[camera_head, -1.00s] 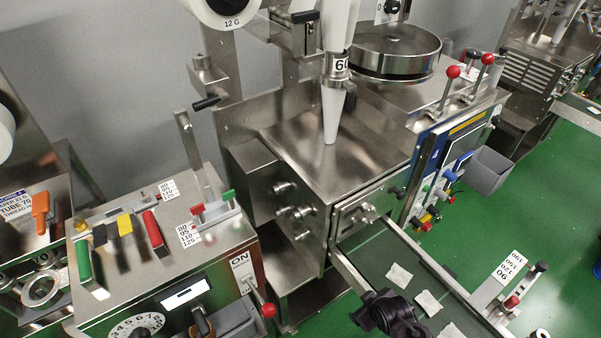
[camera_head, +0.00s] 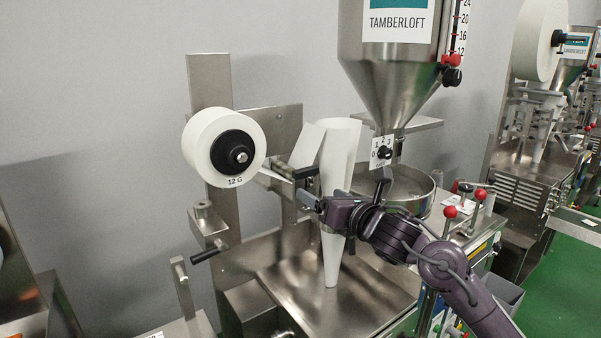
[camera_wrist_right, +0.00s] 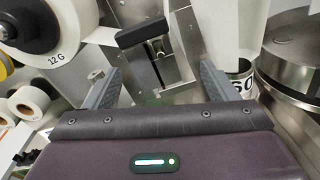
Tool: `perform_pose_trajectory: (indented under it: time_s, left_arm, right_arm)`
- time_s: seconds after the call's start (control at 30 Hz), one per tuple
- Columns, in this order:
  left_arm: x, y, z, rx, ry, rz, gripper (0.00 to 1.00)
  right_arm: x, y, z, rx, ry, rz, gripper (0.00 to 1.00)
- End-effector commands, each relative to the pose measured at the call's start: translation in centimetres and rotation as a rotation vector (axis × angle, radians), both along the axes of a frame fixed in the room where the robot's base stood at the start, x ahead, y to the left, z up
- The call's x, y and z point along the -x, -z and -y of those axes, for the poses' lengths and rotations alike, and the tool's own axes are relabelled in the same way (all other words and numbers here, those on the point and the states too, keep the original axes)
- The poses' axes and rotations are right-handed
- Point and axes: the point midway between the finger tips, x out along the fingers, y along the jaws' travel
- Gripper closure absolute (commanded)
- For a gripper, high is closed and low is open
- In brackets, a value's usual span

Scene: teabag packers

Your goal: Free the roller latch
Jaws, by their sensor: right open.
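A lever with a black grip (camera_head: 305,172), which looks like the roller latch, sticks out from the steel roller bracket between the paper roll and the white paper cone. My right gripper (camera_head: 308,198) reaches in from the right, in front of the cone and just below the black grip. In the right wrist view its two fingers (camera_wrist_right: 160,80) stand wide apart with nothing between them. The black grip (camera_wrist_right: 142,32) shows there just beyond the fingertips, apart from them. My left gripper is in neither current view.
The white paper roll (camera_head: 214,150) marked 12 G is left of the bracket. The paper cone (camera_head: 335,215) stands close behind my gripper. The hopper (camera_head: 400,75) hangs above my arm. A second black-ended lever (camera_head: 206,256) sticks out lower left.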

Motion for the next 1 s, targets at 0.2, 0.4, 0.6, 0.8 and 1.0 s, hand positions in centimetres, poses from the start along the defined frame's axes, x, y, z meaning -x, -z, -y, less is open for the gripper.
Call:
perform_pose_trajectory:
  time_s: [0.2,0.4,0.6,0.8,1.0]
  left_arm:
    - [0.1,-0.4,0.0,0.000,0.000,-0.001,0.64]
    - [0.4,-1.8,0.0,0.000,0.000,-0.005,0.64]
    - [0.5,-3.4,-0.1,-0.001,0.000,-0.008,0.64]
    - [0.5,-4.1,-0.1,-0.001,-0.001,-0.007,0.64]
    - [0.5,-4.2,-0.1,-0.001,-0.001,-0.007,0.64]
  right_arm:
    - [0.1,-4.4,-0.8,0.179,-0.054,0.179,0.20]
    - [-1.7,-4.8,-2.3,0.181,-0.057,0.181,0.20]
    - [-4.2,-4.8,-4.1,0.180,-0.056,0.180,0.20]
    - [-5.7,-4.6,-5.1,0.181,-0.054,0.181,0.20]
    - [-6.1,-4.3,-5.3,0.182,-0.053,0.182,0.20]
